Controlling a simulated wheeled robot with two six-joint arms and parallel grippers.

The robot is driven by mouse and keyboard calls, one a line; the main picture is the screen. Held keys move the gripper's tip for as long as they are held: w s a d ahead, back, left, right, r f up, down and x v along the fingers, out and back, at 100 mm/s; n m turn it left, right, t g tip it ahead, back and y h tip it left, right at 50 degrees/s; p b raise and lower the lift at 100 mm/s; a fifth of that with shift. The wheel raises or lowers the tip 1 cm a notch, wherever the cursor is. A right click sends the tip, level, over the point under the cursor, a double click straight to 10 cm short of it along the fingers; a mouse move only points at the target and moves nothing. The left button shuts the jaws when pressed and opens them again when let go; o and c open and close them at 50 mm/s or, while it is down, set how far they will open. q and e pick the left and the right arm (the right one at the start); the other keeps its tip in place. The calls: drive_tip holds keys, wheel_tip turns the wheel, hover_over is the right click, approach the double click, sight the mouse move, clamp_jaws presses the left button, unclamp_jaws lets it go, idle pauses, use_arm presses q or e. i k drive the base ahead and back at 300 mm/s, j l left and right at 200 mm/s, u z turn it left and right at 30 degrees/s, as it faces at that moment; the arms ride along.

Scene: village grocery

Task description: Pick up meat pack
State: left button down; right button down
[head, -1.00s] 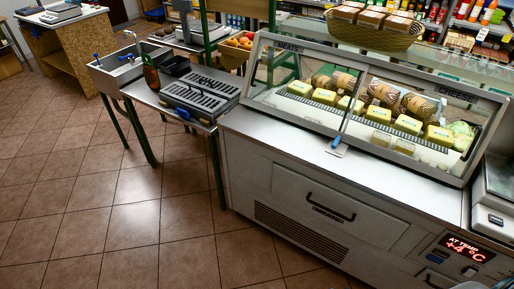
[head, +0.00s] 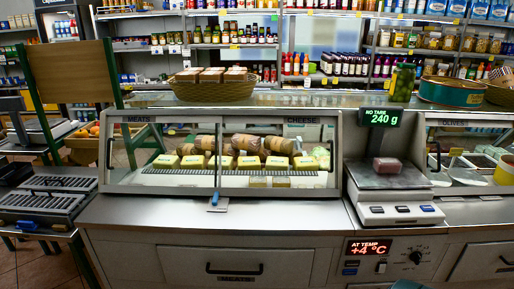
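A small reddish-brown pack (head: 387,166), which looks like the meat pack, lies on the pan of the counter scale (head: 390,212) right of the middle in the head view. The scale's raised display (head: 380,117) reads 240 g. The glass case (head: 220,190) left of the scale is labelled MEATS and CHEESE. It holds yellow blocks (head: 192,162) and round netted rolls (head: 245,143) behind glass.
A metal counter (head: 300,217) runs along the front, bare before the case. Another glass case (head: 470,170), labelled OLIVES, stands right of the scale. A wicker basket (head: 213,91), a jar (head: 402,83) and a round green tin (head: 450,92) stand on top. Slotted trays (head: 45,205) are at left.

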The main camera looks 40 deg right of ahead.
sight(391, 165)
drive_tip(key=z, duration=2.4)
drive_tip(key=i+l+u, duration=0.1)
drive_tip(key=l, duration=0.2)
drive_tip(key=i+l+u, duration=0.1)
drive_tip(key=i+l, duration=0.25)
drive_tip(key=l, duration=0.25)
drive_tip(key=i+u, duration=0.05)
